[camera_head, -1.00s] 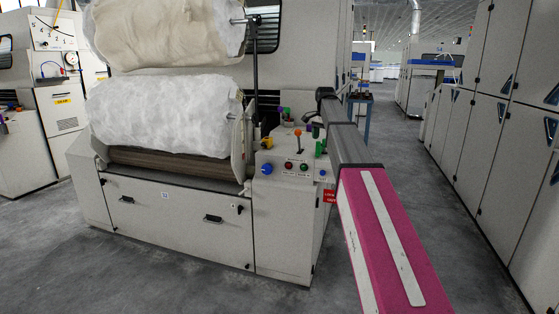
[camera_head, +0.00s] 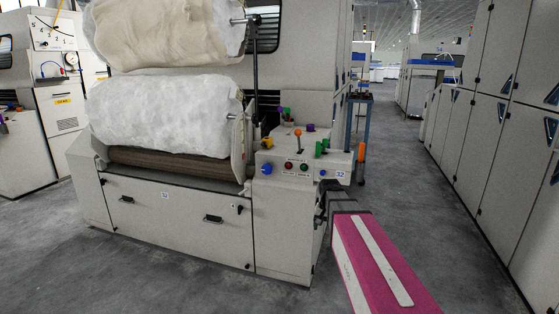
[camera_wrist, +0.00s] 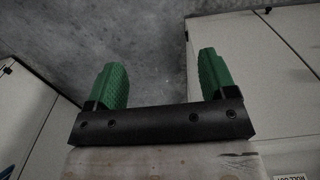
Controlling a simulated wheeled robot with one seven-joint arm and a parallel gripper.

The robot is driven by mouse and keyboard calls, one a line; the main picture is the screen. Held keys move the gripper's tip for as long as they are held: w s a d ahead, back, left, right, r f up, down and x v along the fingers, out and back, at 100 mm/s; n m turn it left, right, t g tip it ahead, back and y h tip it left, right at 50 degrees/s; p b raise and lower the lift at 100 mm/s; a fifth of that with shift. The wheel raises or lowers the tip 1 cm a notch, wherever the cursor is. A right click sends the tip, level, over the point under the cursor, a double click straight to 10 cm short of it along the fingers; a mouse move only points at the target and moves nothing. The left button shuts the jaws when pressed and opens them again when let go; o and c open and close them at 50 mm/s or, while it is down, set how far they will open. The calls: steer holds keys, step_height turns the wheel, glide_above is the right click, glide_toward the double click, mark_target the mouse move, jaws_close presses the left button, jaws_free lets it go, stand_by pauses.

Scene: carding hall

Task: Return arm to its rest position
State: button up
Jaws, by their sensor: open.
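My gripper (camera_wrist: 160,82) is open in the wrist view. Its two green fingers stand wide apart with nothing between them. Bare grey floor shows beyond the fingertips, with pale cabinet panels to either side. In the head view my arm, with its magenta upper part, reaches from the lower right to the right side of the carding machine (camera_head: 180,225). Its dark far part is low, beside the machine's front right corner. The gripper itself cannot be made out clearly there, and I cannot tell whether the arm touches the machine.
The control console (camera_head: 300,170) carries coloured knobs and levers, close to my arm. White fibre rolls (camera_head: 160,115) lie above the machine. Grey cabinets (camera_head: 500,130) line the right. The floor aisle (camera_head: 415,190) between is clear. A small blue stand (camera_head: 360,115) is behind the console.

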steer(key=s+f+n, duration=0.3)
steer(key=s+f, duration=0.7)
steer(key=s, duration=0.5)
steer(key=shift+s+f+n, duration=0.15)
steer(key=shift+s+n, duration=0.15)
